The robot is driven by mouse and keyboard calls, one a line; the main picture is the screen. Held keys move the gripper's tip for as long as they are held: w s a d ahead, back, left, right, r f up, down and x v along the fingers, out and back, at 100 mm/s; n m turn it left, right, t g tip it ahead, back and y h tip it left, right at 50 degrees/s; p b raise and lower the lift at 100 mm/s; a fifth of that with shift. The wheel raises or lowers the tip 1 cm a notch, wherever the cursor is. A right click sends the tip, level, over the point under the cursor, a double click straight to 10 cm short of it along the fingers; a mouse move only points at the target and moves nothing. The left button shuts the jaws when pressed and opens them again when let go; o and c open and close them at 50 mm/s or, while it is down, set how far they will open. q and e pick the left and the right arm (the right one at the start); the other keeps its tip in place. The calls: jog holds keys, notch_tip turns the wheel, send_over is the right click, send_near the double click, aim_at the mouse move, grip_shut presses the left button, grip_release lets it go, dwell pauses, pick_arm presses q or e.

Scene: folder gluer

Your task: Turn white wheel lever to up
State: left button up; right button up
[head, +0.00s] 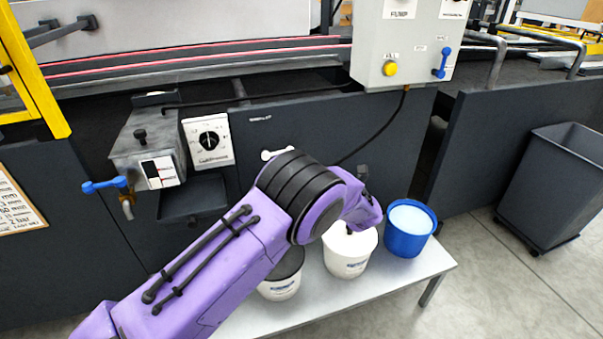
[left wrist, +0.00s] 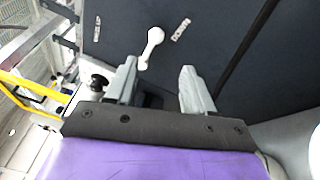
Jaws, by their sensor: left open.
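The white wheel lever (head: 268,154) is on the dark machine panel in the head view, just above my left arm, lying roughly sideways; my arm may hide part of it. In the left wrist view the white lever (left wrist: 153,42) shows ahead of the fingers, its near end close to the left finger. My left gripper (left wrist: 158,76) is open and empty, with its two grey fingers apart; I cannot tell whether a finger touches the lever. In the head view its fingers are mostly hidden behind my purple arm. My right gripper is not in view.
A blue lever (head: 104,185) sits at left and another blue lever (head: 441,62) is on the grey control box (head: 400,40). A dial plate (head: 208,141) is left of the white lever. Below, a low table (head: 400,283) holds a white bucket (head: 349,252) and a blue bucket (head: 408,230).

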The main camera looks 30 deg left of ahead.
pick_arm(q)
jog(key=w+a+n, duration=0.1)
jog(key=w+a, duration=0.1)
jog(key=a, duration=0.2)
jog(key=w+a+r, duration=0.1)
jog(key=w+a, duration=0.1)
jog(key=a, duration=0.3)
jog(key=shift+w+n+g, duration=0.3)
jog(key=shift+n, duration=0.1)
jog(key=shift+r, duration=0.1)
grip_shut()
